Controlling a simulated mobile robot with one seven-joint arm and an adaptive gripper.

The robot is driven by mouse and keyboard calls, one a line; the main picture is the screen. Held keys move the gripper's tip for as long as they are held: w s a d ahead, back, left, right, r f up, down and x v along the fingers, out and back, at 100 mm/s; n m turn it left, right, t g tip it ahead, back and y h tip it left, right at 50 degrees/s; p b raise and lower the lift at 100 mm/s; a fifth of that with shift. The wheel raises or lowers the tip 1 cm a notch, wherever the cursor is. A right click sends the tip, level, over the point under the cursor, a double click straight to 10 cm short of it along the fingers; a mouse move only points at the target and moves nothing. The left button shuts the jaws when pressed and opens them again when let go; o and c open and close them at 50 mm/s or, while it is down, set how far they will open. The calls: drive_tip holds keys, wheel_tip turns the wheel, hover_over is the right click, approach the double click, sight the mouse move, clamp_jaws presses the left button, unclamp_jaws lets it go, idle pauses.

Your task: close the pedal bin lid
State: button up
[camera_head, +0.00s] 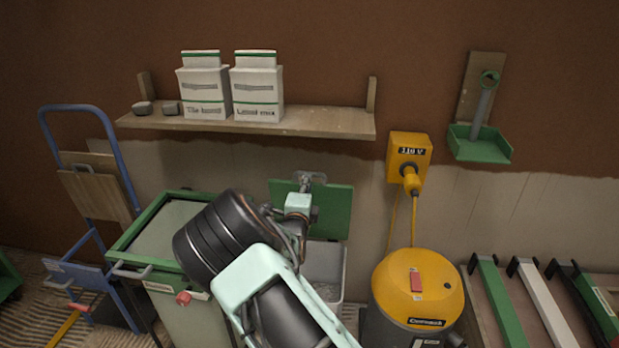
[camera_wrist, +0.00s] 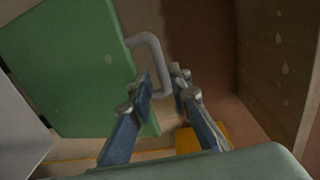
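The pedal bin stands against the wall, its green lid (camera_head: 335,208) raised upright and its pale grey body (camera_head: 325,262) open at the top. My arm hides part of the bin. My gripper (camera_head: 309,180) is at the top edge of the lid. In the wrist view the lid (camera_wrist: 70,65) fills the left side, with a grey loop handle (camera_wrist: 150,45) on its edge. My gripper's fingers (camera_wrist: 163,84) are apart, and one bar of the handle shows between the tips. I cannot tell whether they touch it.
A wooden shelf (camera_head: 310,122) with two white cartons hangs above the bin. A green-rimmed cabinet (camera_head: 160,230) stands to the left. A yellow vacuum (camera_head: 425,285) stands close on the right, below a yellow socket box (camera_head: 409,155) with a hanging cable.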

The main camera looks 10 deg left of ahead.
drive_tip(key=shift+w+d+f+b, duration=0.1)
drive_tip(key=shift+w+b, duration=0.4)
drive_tip(key=shift+w, duration=2.5)
drive_tip(key=shift+c, duration=0.4)
clamp_jaws()
